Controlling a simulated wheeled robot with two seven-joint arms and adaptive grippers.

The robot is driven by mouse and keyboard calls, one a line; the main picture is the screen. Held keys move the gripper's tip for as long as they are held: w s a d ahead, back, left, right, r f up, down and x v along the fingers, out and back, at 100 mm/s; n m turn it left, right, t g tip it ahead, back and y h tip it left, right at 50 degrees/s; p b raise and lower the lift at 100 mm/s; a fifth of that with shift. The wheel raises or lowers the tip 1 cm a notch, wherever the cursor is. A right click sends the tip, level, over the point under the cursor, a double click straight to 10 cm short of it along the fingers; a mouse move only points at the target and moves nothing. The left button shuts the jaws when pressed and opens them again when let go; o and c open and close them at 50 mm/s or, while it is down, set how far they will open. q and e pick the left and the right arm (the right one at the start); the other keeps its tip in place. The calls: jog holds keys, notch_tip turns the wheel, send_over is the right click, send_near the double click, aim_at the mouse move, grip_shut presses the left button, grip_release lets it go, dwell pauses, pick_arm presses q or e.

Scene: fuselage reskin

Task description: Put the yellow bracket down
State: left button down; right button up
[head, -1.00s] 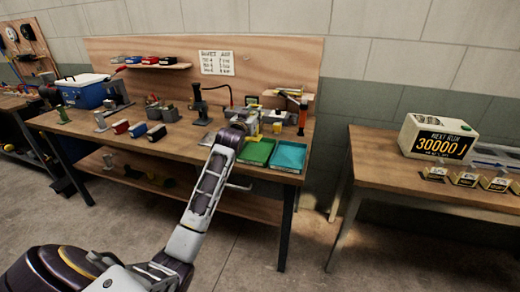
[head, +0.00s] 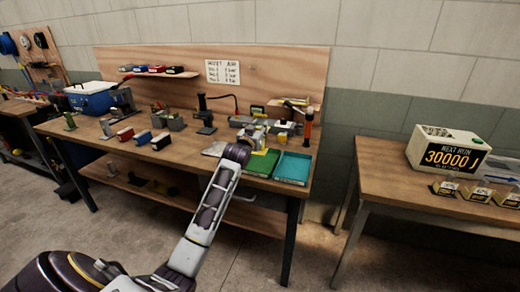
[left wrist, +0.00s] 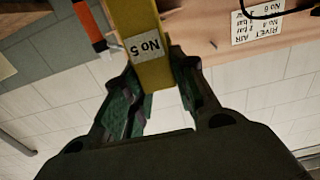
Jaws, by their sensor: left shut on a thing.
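The yellow bracket (left wrist: 140,40) carries a white label reading "No 5" in the left wrist view, which looks upside down. My left gripper (left wrist: 155,85) is shut on it, one finger at each side. In the head view the bracket (head: 258,136) is small, at my left gripper (head: 250,144), over the right part of the workbench near the green tray (head: 262,164). My wrist and arm hide part of it, and I cannot tell whether it touches anything below. My right gripper is not in view.
A teal tray (head: 293,168) lies right of the green one. A red-and-black upright tool (head: 308,126) stands behind it. Several coloured blocks stand left on the bench. A second table (head: 405,179) with a "30000" box (head: 449,153) is at the right, beyond a gap.

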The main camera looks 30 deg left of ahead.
pick_arm(q)
jog(key=shift+f, duration=1.1)
jog(key=shift+f+b, duration=0.3)
jog(key=shift+f, duration=2.2)
jog(key=shift+f, duration=0.15)
jog(key=c, duration=1.1)
grip_release()
jog(key=shift+c, duration=0.2)
jog(key=shift+s+d, duration=0.1)
jog(key=shift+s, duration=0.05)
jog(key=v, duration=1.1)
jog(key=shift+s, duration=0.4)
